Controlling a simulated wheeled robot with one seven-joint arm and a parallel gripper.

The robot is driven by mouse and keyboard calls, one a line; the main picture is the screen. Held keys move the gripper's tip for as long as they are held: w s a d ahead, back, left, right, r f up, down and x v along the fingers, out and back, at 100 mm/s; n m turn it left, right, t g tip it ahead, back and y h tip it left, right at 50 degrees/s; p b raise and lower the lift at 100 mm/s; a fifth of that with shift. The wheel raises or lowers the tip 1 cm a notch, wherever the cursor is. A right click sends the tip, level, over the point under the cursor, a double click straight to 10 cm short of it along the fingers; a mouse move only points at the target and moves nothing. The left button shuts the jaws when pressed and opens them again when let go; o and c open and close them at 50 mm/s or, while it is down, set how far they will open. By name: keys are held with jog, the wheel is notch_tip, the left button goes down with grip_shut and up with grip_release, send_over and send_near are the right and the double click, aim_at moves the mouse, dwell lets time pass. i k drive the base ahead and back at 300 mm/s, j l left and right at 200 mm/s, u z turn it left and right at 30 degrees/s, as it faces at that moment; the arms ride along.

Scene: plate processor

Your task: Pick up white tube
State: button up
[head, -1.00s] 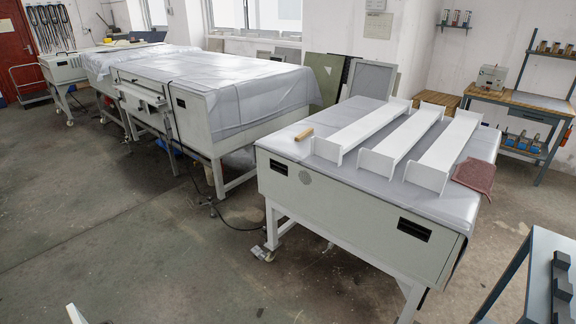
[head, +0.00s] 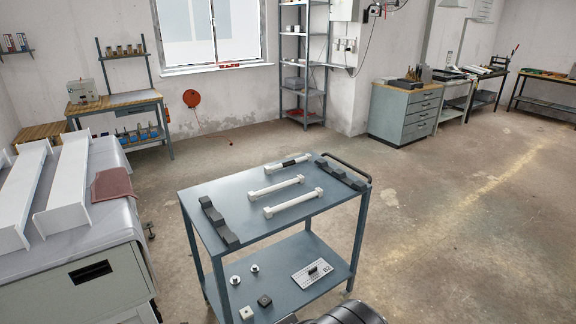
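Three white tubes with thicker ends lie on the top of a blue-grey cart. The nearest white tube (head: 293,203) lies nearest the front edge. The middle white tube (head: 276,188) lies to its upper left. A dark notched rack (head: 218,221) stands at the left end of the cart top (head: 240,203), and another dark rack (head: 340,172) stands at the right end. The tubes lie between the racks. A dark rounded part, likely of my arm, shows at the bottom edge. My gripper fingers are not in view.
The cart's lower shelf (head: 283,262) holds small round parts and a white labelled plate (head: 312,272). A covered table (head: 110,211) with long white channels stands close on the left. Open floor (head: 440,240) lies to the right. A drawer cabinet (head: 404,113) stands behind.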

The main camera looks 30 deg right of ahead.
aim_at(268, 212)
jog(key=i+l+u, duration=0.25)
jog(key=l, duration=0.2)
jog(key=i+l+u, duration=0.2)
jog(key=l, duration=0.3)
jog(key=l+u, duration=0.25)
jog(key=l, duration=0.25)
jog(key=i+l+u, duration=0.2)
jog(key=l, duration=0.4)
jog(key=l+u, duration=0.25)
jog(key=l, duration=0.25)
